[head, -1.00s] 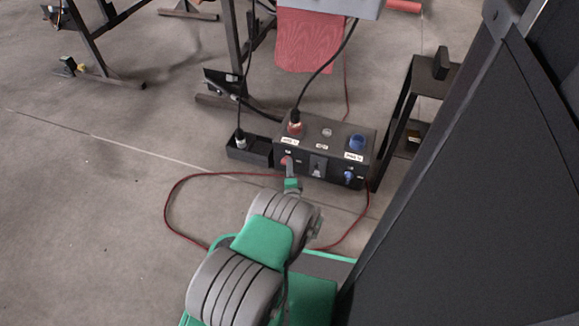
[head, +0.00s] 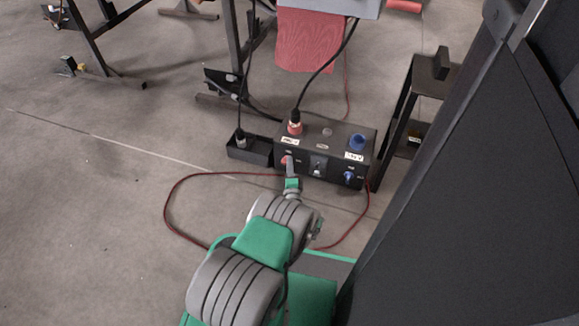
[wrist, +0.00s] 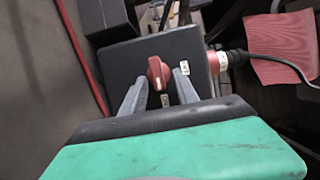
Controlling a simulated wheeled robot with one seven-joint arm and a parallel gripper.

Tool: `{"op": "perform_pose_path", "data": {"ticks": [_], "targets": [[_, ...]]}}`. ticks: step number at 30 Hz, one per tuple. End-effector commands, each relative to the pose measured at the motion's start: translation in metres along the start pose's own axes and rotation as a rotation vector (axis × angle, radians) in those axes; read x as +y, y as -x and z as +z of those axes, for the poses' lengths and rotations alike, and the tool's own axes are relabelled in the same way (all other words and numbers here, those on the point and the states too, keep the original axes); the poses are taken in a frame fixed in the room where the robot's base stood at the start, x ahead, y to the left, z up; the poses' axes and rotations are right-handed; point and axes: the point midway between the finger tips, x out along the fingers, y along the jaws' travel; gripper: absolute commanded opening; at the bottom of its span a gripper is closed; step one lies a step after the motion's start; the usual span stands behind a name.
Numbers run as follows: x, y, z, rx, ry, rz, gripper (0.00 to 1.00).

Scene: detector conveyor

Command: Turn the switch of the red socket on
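The black socket box (head: 335,137) stands on the floor. A red socket (head: 295,128) with a plug and black cable in it is on its top left, and a blue socket (head: 356,142) on its top right. The red switch (head: 286,160) is on the front face below the red socket. In the wrist view the red switch knob (wrist: 158,73) lies between the fingertips of my gripper (wrist: 157,82). The two fingers stand apart, with a visible gap to the knob. The fingertips are partly hidden in the head view.
A blue switch (head: 348,177) is on the box's right front. A black tray (head: 250,150) adjoins the box on the left, and a dark metal stand (head: 400,115) is close on the right. A red cable (head: 166,205) loops over the floor.

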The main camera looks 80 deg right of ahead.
Motion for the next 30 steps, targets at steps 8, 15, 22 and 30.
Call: {"op": "perform_pose_path", "data": {"ticks": [8, 15, 22, 30], "targets": [[-0.002, 0.0, 0.0, 0.0, 0.065, 0.028, 0.36], [-0.007, -0.001, 0.002, -0.002, 0.296, 0.123, 0.36], [-0.013, -0.002, 0.006, -0.005, 0.579, 0.239, 0.36], [-0.015, -0.003, 0.011, -0.007, 0.854, 0.352, 0.36]]}}
